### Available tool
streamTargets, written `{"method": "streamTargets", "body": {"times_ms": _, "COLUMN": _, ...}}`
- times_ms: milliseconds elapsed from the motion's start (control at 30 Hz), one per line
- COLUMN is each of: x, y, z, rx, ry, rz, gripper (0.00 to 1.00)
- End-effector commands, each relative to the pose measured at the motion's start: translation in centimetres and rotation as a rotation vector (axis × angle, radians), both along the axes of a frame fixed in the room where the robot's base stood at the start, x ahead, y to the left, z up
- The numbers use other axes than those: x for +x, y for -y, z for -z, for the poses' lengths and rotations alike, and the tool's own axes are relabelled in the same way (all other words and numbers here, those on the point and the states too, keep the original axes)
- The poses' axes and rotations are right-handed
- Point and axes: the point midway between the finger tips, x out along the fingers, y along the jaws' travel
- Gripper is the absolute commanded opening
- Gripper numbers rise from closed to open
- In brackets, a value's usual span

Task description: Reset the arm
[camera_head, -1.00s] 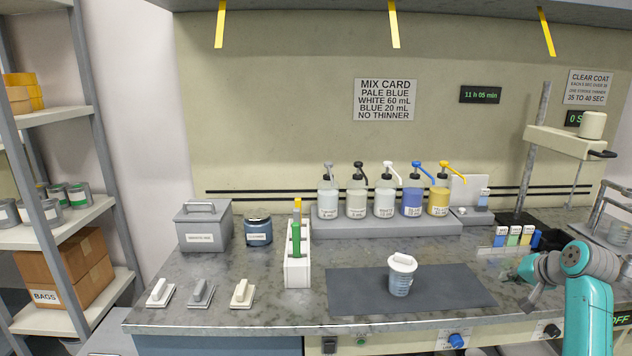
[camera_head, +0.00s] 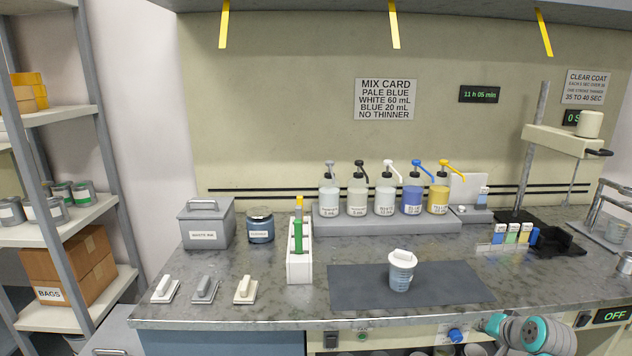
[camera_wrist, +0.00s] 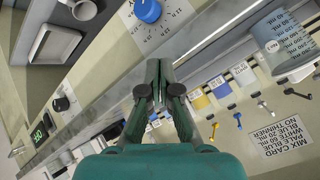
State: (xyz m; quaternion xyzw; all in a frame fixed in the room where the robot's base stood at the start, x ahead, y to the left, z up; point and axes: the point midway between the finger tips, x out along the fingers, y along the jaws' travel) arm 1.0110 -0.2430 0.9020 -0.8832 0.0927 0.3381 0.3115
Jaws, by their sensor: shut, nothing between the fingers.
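My arm, teal and grey, is folded low at the bottom right of the head view, below the counter's front edge; its fingers cannot be made out there. In the wrist view my gripper (camera_wrist: 158,98) is shut and empty, its two dark fingers together over the counter front. The cup also shows at the upper right of the wrist view (camera_wrist: 280,40).
Pump bottles (camera_head: 384,198) stand on a grey riser (camera_head: 335,228) at the back. A white rack (camera_head: 299,266) holds green and yellow tools. A blue knob (camera_head: 455,335) sits on the counter front. The counter edge (camera_head: 250,322) is close to my arm.

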Motion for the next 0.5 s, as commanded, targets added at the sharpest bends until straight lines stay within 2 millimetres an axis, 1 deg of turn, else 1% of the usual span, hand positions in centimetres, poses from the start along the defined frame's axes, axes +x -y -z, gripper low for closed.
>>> {"method": "streamTargets", "body": {"times_ms": 33, "x": -1.1, "y": -1.3, "z": 2.3, "rx": -0.006, "ry": 0.001, "rz": -0.002, "gripper": 0.0}}
{"method": "streamTargets", "body": {"times_ms": 200, "x": -4.6, "y": -4.5, "z": 7.5, "rx": -0.045, "ry": 0.03, "rz": 0.001, "gripper": 0.0}}
{"method": "streamTargets", "body": {"times_ms": 300, "x": -6.9, "y": -6.4, "z": 10.2, "rx": -0.069, "ry": 0.048, "rz": 0.0, "gripper": 0.0}}
{"method": "streamTargets", "body": {"times_ms": 367, "x": -8.5, "y": -7.5, "z": 11.6, "rx": -0.086, "ry": 0.058, "rz": -0.001, "gripper": 0.0}}
{"method": "streamTargets", "body": {"times_ms": 500, "x": -12.4, "y": -9.9, "z": 14.5, "rx": -0.123, "ry": 0.081, "rz": -0.005, "gripper": 0.0}}
